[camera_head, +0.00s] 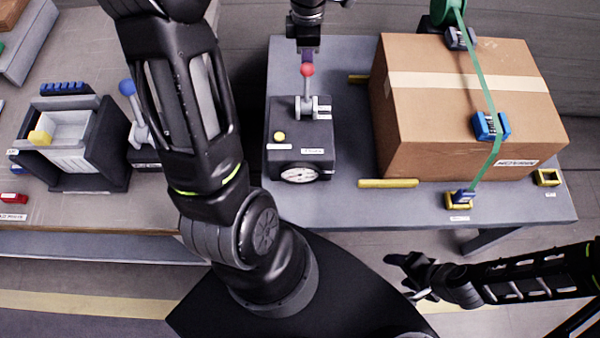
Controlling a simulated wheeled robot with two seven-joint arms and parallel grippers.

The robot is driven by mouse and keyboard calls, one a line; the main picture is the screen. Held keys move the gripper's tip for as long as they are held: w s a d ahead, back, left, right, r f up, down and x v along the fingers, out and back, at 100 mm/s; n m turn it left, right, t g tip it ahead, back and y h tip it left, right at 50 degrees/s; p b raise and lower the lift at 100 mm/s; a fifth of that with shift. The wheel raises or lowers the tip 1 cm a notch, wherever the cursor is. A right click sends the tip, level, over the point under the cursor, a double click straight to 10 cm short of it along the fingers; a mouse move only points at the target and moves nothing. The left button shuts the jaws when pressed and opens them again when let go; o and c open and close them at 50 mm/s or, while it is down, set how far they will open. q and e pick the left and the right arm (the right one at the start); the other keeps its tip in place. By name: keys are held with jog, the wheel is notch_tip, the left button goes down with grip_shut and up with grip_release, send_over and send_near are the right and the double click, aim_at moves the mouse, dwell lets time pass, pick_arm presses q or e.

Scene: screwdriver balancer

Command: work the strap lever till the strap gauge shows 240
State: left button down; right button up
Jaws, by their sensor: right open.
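A dark grey lever unit (285,130) stands on the grey table, with a red-knobbed lever (307,72) on top and a round white gauge (299,175) on its front. The gauge's reading is too small to make out. My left gripper (306,52) comes down from the top edge, just behind and above the red knob; I cannot tell whether it touches it or how its jaws stand. A green strap (484,85) runs over a cardboard box (440,120) through a blue buckle (490,126). My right gripper (408,278) is open and empty, low in front of the table.
A yellow button (279,136) is on the lever unit. A second lever with a blue knob (127,87) stands left, beside a dark bin (75,150). Yellow bars (388,183) edge the box. My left arm spans the middle left. The table front (340,205) is clear.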

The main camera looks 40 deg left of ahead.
pick_arm(q)
jog(key=shift+s+d+b, duration=0.9)
jog(key=shift+s+d, duration=1.5)
jog(key=shift+s, duration=0.5)
jog(key=w+a+p, duration=0.2)
jog(key=w+a, duration=0.4)
jog(key=w, duration=0.1)
jog(key=shift+w+a, duration=0.2)
jog(key=shift+w, duration=0.1)
jog(key=shift+d, duration=0.1)
jog(key=shift+s+d+b, duration=0.95)
jog(key=shift+s+d, duration=2.15)
jog(key=shift+s, duration=0.65)
jog(key=w+a+p, duration=0.2)
jog(key=w+a, duration=0.4)
jog(key=w, duration=0.1)
jog(key=shift+w+a, duration=0.2)
jog(key=shift+w, duration=0.1)
jog(key=shift+s+d, duration=0.1)
jog(key=shift+s, duration=0.05)
